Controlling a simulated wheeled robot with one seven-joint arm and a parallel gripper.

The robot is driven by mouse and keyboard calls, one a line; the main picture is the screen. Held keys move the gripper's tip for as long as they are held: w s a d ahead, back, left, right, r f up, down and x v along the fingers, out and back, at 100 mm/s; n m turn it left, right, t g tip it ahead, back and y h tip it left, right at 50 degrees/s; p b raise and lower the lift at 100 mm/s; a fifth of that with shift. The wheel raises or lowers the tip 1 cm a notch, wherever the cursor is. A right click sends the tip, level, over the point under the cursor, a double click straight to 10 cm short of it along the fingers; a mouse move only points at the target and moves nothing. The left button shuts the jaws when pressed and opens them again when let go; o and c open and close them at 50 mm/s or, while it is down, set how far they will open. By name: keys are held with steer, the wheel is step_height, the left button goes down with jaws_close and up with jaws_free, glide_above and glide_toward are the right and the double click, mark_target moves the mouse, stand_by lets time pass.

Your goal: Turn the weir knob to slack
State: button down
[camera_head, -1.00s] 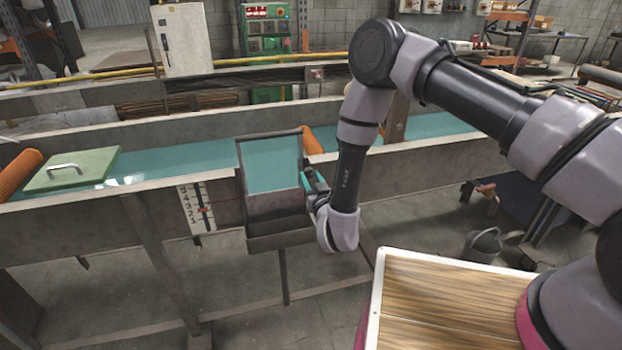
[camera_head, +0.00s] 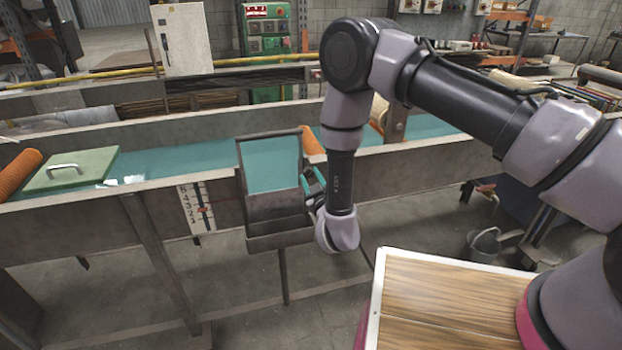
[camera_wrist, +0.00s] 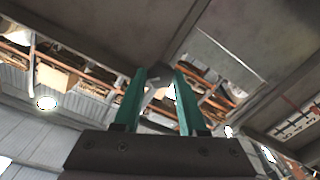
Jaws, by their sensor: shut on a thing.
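My gripper (camera_head: 314,184), with teal fingers, is at the right side of the grey metal weir box (camera_head: 277,216) on the near wall of the flume. In the wrist view, the gripper (camera_wrist: 160,75) is shut on a small grey piece, the weir knob (camera_wrist: 157,84), between its fingertips. The knob's shape and any slack mark cannot be made out. In the head view my wrist and fingers hide the knob. A white scale plate (camera_head: 197,209) with numbers and a red mark is left of the box.
The flume holds teal water (camera_head: 185,158). A bucket (camera_head: 483,245) is on the floor at right.

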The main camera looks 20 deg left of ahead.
steer(key=shift+n, duration=0.3)
steer(key=shift+c, duration=2.3)
jaws_free()
